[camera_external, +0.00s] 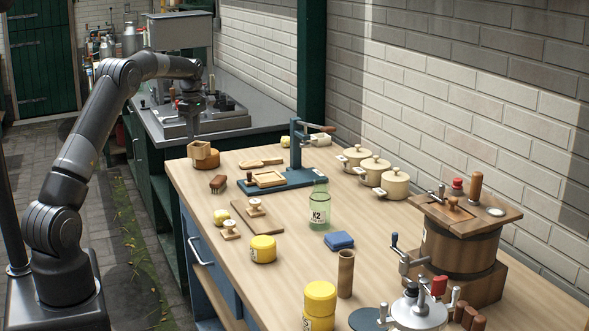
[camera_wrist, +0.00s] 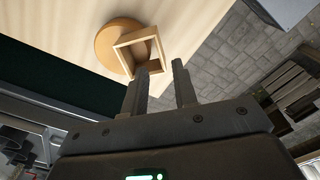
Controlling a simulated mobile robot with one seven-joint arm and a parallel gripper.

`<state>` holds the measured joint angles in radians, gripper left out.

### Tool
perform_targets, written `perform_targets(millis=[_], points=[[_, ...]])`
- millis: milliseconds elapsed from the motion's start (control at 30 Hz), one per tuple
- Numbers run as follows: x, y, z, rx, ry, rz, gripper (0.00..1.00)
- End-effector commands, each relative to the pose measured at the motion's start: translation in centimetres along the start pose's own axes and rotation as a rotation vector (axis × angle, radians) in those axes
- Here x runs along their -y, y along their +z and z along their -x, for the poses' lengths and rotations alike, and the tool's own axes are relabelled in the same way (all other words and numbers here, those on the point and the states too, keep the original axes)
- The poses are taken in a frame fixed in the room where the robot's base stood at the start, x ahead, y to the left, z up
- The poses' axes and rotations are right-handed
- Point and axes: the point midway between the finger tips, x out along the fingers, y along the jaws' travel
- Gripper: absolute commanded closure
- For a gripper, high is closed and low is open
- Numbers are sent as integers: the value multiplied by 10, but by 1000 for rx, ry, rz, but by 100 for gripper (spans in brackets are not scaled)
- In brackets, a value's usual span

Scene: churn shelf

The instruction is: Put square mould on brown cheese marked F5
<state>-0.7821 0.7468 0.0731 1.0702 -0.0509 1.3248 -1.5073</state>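The square mould (camera_external: 200,150) is a light wooden open frame at the far left corner of the table. It overlaps the brown cheese (camera_external: 208,162), a round brown-orange disc; its F5 mark is not readable. In the wrist view the mould (camera_wrist: 125,42) covers part of the cheese (camera_wrist: 104,40) and reaches past its edge; I cannot tell whether it rests flat. My gripper (camera_wrist: 162,68) points down at the mould, its fingers apart. One fingertip overlaps the mould's near corner and the other is outside it. The external view also shows the gripper (camera_external: 194,138) just above the mould.
The table edge is close on the left.

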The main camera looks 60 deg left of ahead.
Motion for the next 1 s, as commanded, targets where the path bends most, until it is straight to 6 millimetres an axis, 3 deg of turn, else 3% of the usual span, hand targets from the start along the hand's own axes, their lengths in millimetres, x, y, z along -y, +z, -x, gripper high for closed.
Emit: perform_targets(millis=[100, 300, 667, 767, 867, 1000], points=[[0, 0, 25, 0, 3, 0, 74], [0, 0, 49, 0, 2, 1, 74], [1, 1, 56, 1, 1, -4, 74], [7, 13, 66, 3, 13, -46, 74], [24, 38, 85, 6, 35, -145, 74], [63, 84, 119, 9, 82, -356, 74]])
